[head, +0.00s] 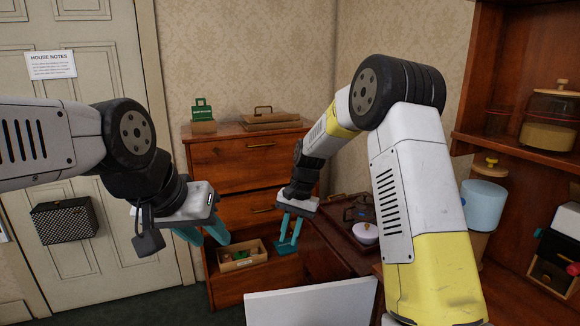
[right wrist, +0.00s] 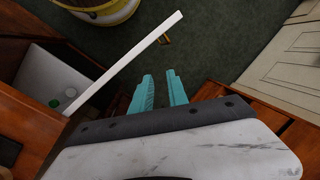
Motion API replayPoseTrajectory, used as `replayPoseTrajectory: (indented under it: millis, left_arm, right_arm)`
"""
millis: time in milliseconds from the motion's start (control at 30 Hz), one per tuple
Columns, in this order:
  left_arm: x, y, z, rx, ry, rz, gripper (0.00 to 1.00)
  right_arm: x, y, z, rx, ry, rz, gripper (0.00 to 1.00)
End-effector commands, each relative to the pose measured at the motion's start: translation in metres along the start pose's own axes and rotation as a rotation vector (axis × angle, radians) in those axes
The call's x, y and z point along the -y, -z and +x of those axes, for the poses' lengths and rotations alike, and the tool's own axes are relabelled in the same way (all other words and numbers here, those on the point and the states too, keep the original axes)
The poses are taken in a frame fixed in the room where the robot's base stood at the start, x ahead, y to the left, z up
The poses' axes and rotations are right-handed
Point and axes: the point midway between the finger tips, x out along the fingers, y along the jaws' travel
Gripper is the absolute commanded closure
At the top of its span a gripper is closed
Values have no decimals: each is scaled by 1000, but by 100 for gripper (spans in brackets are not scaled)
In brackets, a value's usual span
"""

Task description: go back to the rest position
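My left gripper (head: 212,242) hangs at the left centre of the head view, with its teal fingers spread and nothing seen between them. My right gripper (head: 287,246) points down near the middle, in front of the wooden drawer chest (head: 232,180). In the right wrist view its two fingers (right wrist: 160,76) stand apart with an empty gap. Both arms are raised and bent in front of me.
A white panel (head: 312,303) stands low in front. An open wooden box (head: 243,266) with small items lies below the grippers. Shelves (head: 480,138) fill the right side. Green carpet (right wrist: 215,40) is clear.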

Motion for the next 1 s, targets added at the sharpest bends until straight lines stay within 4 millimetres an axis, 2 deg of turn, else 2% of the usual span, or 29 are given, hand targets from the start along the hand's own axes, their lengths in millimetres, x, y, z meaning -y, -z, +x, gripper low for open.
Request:
replayPoseTrajectory:
  millis: [33, 200, 400, 500, 633, 800, 1000]
  left_arm:
    - [0, 0, 0, 0, 0, 0, 64]
    - [0, 0, 0, 0, 0, 0, 64]
    - [0, 0, 0, 0, 0, 0, 64]
    - [0, 0, 0, 0, 0, 0, 64]
    - [0, 0, 0, 0, 0, 0, 64]
    - [0, 0, 0, 0, 0, 0, 64]
    - [0, 0, 0, 0, 0, 0, 64]
  right_arm:
    - [-8, -9, -27, -35, 14, -17, 80]
    - [-37, -44, -96, -140, 46, -87, 80]
    - [-75, -97, -156, -269, 68, -167, 80]
    - [-95, -126, -176, -334, 73, -205, 80]
    - [-120, -165, -193, -421, 72, -255, 80]
    - [-148, -211, -200, -524, 63, -312, 80]
    - [-166, -240, -195, -596, 48, -355, 80]
